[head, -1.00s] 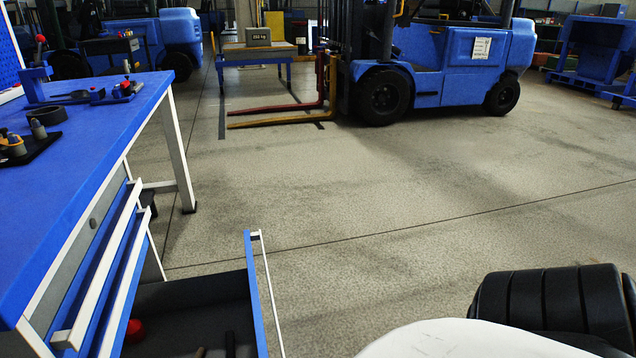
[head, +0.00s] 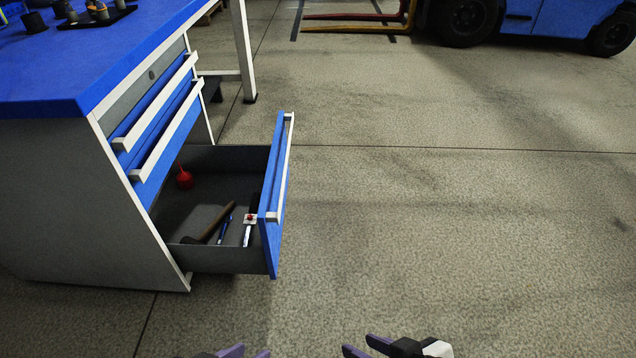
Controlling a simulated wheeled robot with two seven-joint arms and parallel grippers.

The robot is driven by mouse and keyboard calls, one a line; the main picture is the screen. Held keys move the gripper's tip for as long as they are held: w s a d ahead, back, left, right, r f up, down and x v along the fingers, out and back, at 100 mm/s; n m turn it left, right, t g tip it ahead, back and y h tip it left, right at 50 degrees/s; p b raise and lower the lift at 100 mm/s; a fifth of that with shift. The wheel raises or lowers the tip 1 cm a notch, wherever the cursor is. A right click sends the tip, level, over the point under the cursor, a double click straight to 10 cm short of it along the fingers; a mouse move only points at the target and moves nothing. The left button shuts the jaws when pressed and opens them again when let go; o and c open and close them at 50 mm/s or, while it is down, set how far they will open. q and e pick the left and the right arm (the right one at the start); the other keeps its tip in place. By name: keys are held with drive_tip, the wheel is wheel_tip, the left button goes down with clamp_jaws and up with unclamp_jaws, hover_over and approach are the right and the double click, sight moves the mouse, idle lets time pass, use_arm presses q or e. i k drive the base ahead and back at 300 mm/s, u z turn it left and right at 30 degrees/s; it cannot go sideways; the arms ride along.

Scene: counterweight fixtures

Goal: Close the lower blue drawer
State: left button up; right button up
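The lower blue drawer (head: 274,200) is pulled far out of the workbench cabinet, with a white bar handle (head: 284,170) along its front. Inside its dark tray lie a red round item (head: 184,178), a hammer-like tool (head: 214,224) and smaller tools. My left gripper (head: 250,351) shows only at the bottom edge, its two purple fingers apart and empty. My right gripper (head: 358,343) is at the bottom edge further right, fingers apart and empty. Both are on the near side of the drawer, not touching it.
Two upper blue drawers (head: 160,120) with white handles look shut. The blue benchtop (head: 90,60) carries dark fixtures. Floor right of the drawer is clear. A blue forklift (head: 530,20) with yellow and red forks stands at the back.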

sight(224, 174)
drive_tip(key=z, duration=0.2)
drive_tip(key=i, duration=1)
drive_tip(key=u, duration=2.35)
drive_tip(key=k, duration=0.55)
drive_tip(key=z, duration=1.25)
drive_tip(key=i, duration=0.4)
drive_tip(key=u, duration=0.05)
